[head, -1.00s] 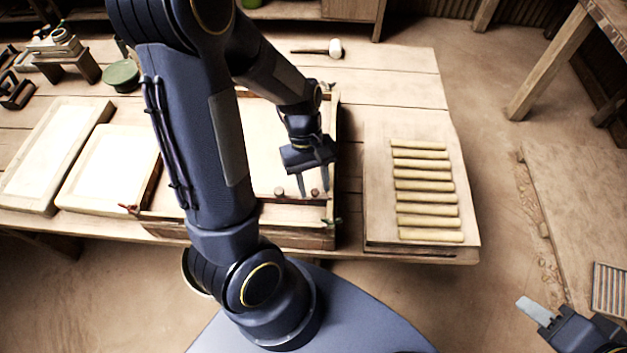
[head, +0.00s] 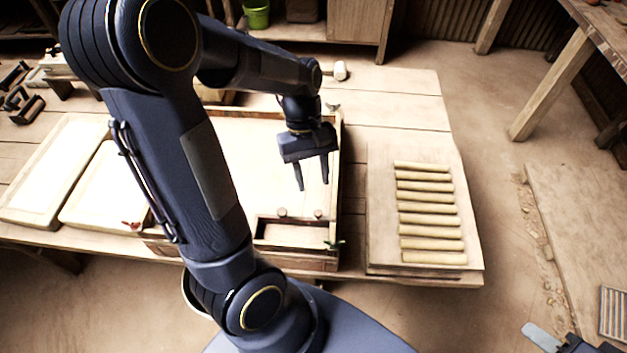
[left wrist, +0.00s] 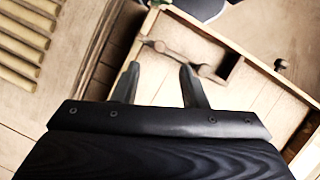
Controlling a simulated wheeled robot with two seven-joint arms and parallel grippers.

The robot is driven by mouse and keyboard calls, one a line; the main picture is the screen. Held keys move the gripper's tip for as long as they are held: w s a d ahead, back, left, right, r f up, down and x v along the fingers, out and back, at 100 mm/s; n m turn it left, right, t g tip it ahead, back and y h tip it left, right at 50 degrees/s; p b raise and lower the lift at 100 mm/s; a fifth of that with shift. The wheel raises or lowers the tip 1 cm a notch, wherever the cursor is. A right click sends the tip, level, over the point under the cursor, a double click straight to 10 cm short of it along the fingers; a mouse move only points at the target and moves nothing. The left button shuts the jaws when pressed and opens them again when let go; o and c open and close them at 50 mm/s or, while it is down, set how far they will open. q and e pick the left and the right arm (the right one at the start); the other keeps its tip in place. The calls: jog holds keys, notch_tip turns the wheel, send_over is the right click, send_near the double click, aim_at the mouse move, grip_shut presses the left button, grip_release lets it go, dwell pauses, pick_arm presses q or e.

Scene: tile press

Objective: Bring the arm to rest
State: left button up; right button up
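My left gripper (head: 313,174) hangs over the wooden press frame (head: 337,200) in the head view, its two fingers apart with nothing between them. In the left wrist view the open fingers (left wrist: 160,85) point toward the frame's compartment end (left wrist: 205,70). My left arm crosses the head view from the bottom middle, up and over the frame, and hides part of it. My right gripper (head: 543,337) shows only in part at the bottom right corner; its opening cannot be made out.
A board (head: 382,215) with several pale rollers (head: 430,220) lies right of the frame. Two shallow white trays (head: 45,185) lie at the left. A mallet (head: 340,70) lies at the back of the table (head: 400,95). Open floor is on the right.

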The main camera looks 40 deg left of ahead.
dwell(0.4)
pick_arm(q)
jog(key=s+d+r+m+t, duration=0.5)
jog(key=s+r+m+t, duration=0.3)
jog(key=s+m, duration=0.1)
jog(key=shift+d+r, duration=0.3)
jog(key=shift+r, duration=0.05)
jog(key=shift+a, duration=0.1)
